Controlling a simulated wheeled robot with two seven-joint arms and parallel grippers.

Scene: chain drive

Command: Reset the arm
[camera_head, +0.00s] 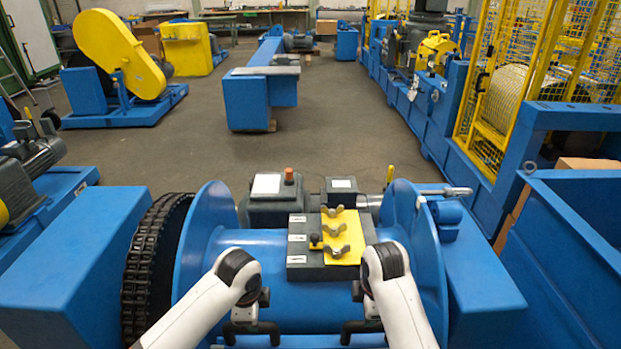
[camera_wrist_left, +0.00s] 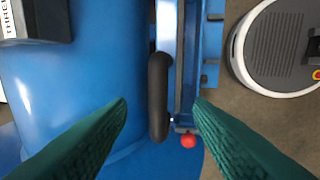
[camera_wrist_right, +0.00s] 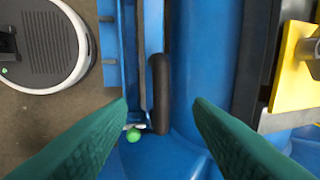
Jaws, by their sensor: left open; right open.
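My left gripper (camera_wrist_left: 160,104) is open, its green-padded fingers apart on either side of a black handle (camera_wrist_left: 159,92) on the blue machine (camera_head: 278,240). My right gripper (camera_wrist_right: 160,104) is open in the same way around another black handle (camera_wrist_right: 160,90). I cannot tell whether the fingers touch the handles. In the head view both white arms (camera_head: 205,310) (camera_head: 398,305) reach in from below, and the fingers are hardly visible.
A red knob (camera_wrist_left: 188,141) and a green knob (camera_wrist_right: 134,135) sit near the handles. On the machine are a yellow plate (camera_head: 342,248) with wing nuts and a black chain (camera_head: 150,265). Blue housings flank both sides; open floor (camera_head: 200,150) lies beyond.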

